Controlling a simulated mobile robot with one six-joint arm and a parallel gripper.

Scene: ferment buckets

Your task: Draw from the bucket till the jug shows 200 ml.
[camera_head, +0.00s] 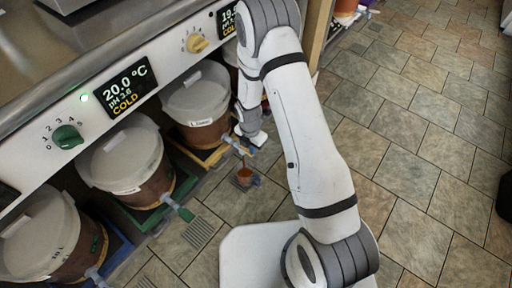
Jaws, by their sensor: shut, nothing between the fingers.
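A thin brown stream seems to run from the tap into the jug. The jug's marks are too small to read. My gripper (252,138) is shut and empty, right at the tap; whether it touches the tap is unclear.
Two more lidded buckets (120,157) (38,236) with taps stand at the left. The counter panel above carries a green knob (67,138), a yellow knob (196,43) and a display (124,88) reading 20.0 °C.

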